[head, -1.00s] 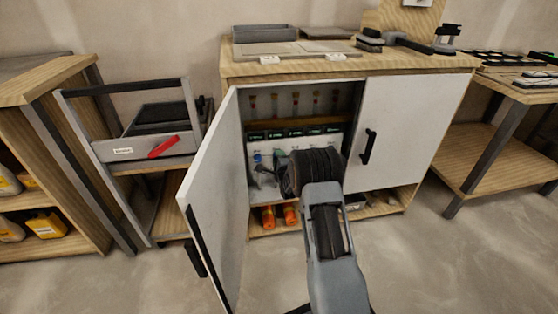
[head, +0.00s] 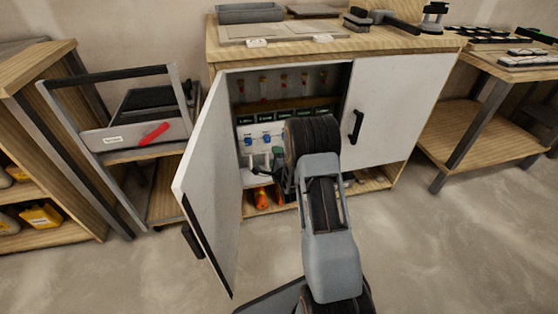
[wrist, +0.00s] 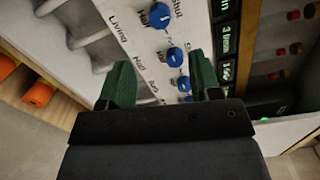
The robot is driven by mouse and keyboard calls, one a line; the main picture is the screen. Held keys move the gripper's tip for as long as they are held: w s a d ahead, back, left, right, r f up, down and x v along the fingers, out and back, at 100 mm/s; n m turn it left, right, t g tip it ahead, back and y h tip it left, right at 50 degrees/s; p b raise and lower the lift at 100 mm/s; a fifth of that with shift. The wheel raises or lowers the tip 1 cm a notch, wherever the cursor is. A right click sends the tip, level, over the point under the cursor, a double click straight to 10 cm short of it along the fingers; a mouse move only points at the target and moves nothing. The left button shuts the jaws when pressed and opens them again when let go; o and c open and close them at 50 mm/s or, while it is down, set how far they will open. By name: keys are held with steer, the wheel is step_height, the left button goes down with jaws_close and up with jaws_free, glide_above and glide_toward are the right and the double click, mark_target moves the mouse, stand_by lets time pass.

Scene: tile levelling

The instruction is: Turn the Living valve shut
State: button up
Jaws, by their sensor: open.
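The Living valve is a blue knob (wrist: 161,15) at the top of the wrist view, beside the word "Living" on a white panel (wrist: 112,8). Marks by it read "Half" and "Shut"; I cannot tell its exact setting. In the head view it appears as the leftmost blue knob (head: 248,141) inside the open cabinet. Several similar blue knobs run below it in the wrist view, including the Hall knob (wrist: 174,57). My gripper (wrist: 160,65) has green fingers spread apart with nothing between them. It is in front of the panel, apart from the Living knob. My arm hides the panel's right part in the head view.
The cabinet's left door (head: 212,180) stands open beside my arm; the right door (head: 395,112) is shut. Orange cylinders (head: 262,198) lie on the shelf below the panel. A rack with a red handle (head: 153,134) stands left. The floor in front is clear.

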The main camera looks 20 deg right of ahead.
steer(key=shift+s+a, duration=0.15)
steer(key=shift+s, duration=0.8)
steer(key=shift+s+a, duration=0.1)
steer(key=shift+s, duration=0.8)
steer(key=shift+r+p, duration=0.1)
steer(key=shift+p, duration=0.2)
